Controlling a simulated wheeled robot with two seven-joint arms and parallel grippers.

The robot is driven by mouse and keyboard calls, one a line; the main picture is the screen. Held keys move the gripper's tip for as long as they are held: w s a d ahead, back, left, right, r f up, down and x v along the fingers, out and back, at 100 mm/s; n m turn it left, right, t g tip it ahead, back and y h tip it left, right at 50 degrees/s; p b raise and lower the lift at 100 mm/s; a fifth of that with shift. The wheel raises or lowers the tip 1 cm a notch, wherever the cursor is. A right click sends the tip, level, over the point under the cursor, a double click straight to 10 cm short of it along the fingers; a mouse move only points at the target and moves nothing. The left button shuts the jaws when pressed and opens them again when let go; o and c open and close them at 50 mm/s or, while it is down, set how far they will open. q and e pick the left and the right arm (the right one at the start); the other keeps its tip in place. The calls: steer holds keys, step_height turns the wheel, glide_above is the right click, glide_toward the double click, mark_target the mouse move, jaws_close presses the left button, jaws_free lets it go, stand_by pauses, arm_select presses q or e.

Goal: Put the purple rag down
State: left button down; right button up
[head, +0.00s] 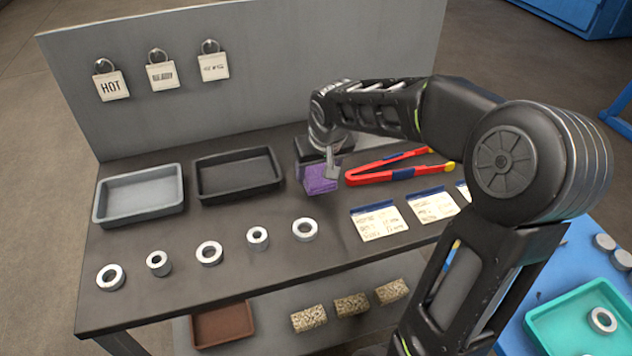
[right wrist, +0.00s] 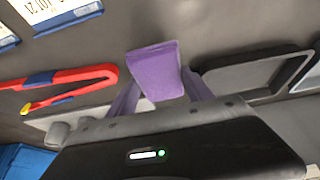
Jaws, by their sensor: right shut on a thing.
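The purple rag (head: 320,178) is in the head view at the back of the dark table, between the black tray and the red tongs. My right gripper (head: 331,160) is shut on it from above. In the right wrist view the rag (right wrist: 155,75) is bunched between the fingers, with purple folds on both sides. I cannot tell whether the rag touches the tabletop. My left gripper is not in view.
A black tray (head: 201,188) and a grey tray (head: 101,208) stand left of the rag. Red tongs (head: 375,178) lie close on its right. Several metal rings (head: 305,230) and paper cards (head: 379,222) lie nearer the front. A grey panel (head: 250,90) rises behind.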

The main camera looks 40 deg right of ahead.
mark_target(318, 176)
steer(key=shift+f, duration=1.85)
steer(key=shift+f+b, duration=0.25)
steer(key=shift+b, duration=0.05)
steer(key=o, duration=1.3)
steer(key=shift+r, duration=0.1)
steer(key=shift+r, duration=0.1)
steer(key=shift+r+p, duration=0.2)
steer(key=shift+p, duration=0.15)
steer(key=v, duration=1.1)
steer(key=shift+s+a+r, duration=0.15)
steer(key=shift+s+r, duration=0.1)
steer(key=shift+r, duration=0.05)
